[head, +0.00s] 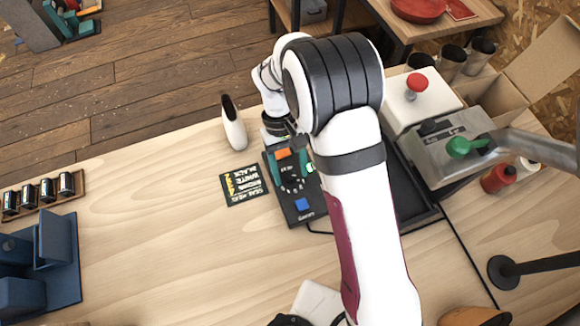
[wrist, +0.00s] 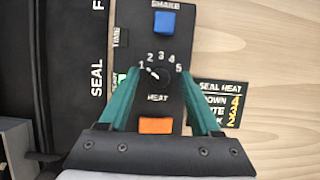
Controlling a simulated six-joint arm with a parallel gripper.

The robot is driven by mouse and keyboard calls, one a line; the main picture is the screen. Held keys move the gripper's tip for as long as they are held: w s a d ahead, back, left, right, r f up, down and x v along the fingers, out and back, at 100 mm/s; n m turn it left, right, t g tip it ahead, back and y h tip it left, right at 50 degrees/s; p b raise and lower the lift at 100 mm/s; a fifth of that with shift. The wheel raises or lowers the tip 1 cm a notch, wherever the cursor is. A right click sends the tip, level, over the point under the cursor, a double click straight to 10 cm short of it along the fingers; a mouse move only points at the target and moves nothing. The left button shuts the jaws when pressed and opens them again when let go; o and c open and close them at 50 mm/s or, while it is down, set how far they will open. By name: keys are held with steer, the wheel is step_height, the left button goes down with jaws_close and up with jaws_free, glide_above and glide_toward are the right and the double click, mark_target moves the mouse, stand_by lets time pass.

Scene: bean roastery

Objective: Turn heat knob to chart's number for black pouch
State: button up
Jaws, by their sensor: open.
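The heat knob (wrist: 158,76) is a dark dial on a black control panel (wrist: 150,45), ringed by numbers 1 to 5, with HEAT printed below it. Its white mark appears to lean toward 1. My gripper (wrist: 160,73) is open, its teal fingers on either side of the knob; contact cannot be told. The seal heat chart (wrist: 222,103) lies right of the panel, its left part hidden by a finger and its digits hard to read. In the head view the chart (head: 243,184) lies left of the panel (head: 297,212). I cannot identify a black pouch.
A blue button (wrist: 164,22) and an orange button (wrist: 156,125) sit on the panel, above and below the knob. A white cup-like object (head: 234,128) stands near the chart. A machine with a green knob (head: 464,146) is right. Open table lies left of the chart.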

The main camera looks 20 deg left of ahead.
steer(key=shift+c, duration=0.2)
jaws_close()
steer(key=shift+m, duration=0.3)
steer(key=shift+w+d+m+g+y, duration=0.1)
steer(key=shift+m+g+y, duration=0.3)
steer(key=shift+m, duration=0.85)
steer(key=shift+d+m+g+y, duration=0.15)
steer(key=shift+m+y, duration=0.35)
steer(key=shift+m, duration=0.75)
steer(key=shift+a, duration=0.1)
steer(key=shift+o, duration=0.2)
jaws_free()
